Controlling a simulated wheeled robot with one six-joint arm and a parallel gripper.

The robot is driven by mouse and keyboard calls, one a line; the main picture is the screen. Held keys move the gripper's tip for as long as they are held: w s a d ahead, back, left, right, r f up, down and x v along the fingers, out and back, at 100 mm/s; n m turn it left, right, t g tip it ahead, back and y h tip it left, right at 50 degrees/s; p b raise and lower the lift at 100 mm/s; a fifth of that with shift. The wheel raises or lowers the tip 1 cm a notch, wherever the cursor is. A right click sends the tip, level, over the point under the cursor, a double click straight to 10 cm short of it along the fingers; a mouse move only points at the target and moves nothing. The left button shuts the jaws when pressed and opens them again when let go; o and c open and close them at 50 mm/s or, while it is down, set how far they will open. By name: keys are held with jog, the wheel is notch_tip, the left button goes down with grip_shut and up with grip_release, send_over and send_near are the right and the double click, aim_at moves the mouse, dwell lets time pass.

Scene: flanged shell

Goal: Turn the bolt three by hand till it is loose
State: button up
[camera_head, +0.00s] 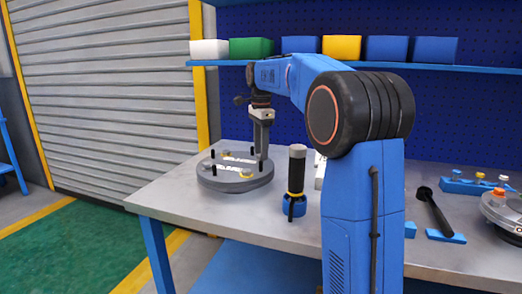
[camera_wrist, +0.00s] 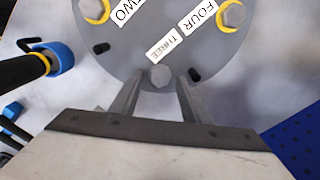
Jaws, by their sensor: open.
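The grey round flange of the shell (camera_head: 235,184) lies on the table at the left in the head view. In the wrist view the flange (camera_wrist: 165,30) carries labels TWO, THREE and FOUR. Bolt three (camera_wrist: 159,76) is a grey hex head near the rim by its label, with no yellow ring visible around it. Bolts two (camera_wrist: 93,10) and four (camera_wrist: 233,15) sit in yellow rings. My gripper (camera_wrist: 156,83) is open, with its fingertips on either side of bolt three and a gap to each side. In the head view my gripper (camera_head: 262,150) points down at the flange's right rim; bolt three is hidden there.
Black pins (camera_wrist: 194,75) stand up from the flange close to the fingers. A black-handled tool (camera_head: 297,172) stands in a blue holder right of the flange. Further right are a black tool (camera_head: 433,208), a blue rack (camera_head: 478,187) and another round part (camera_head: 505,212).

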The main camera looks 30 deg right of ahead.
jog(key=shift+f, duration=0.25)
jog(key=c, duration=1.1)
jog(key=shift+o, duration=0.2)
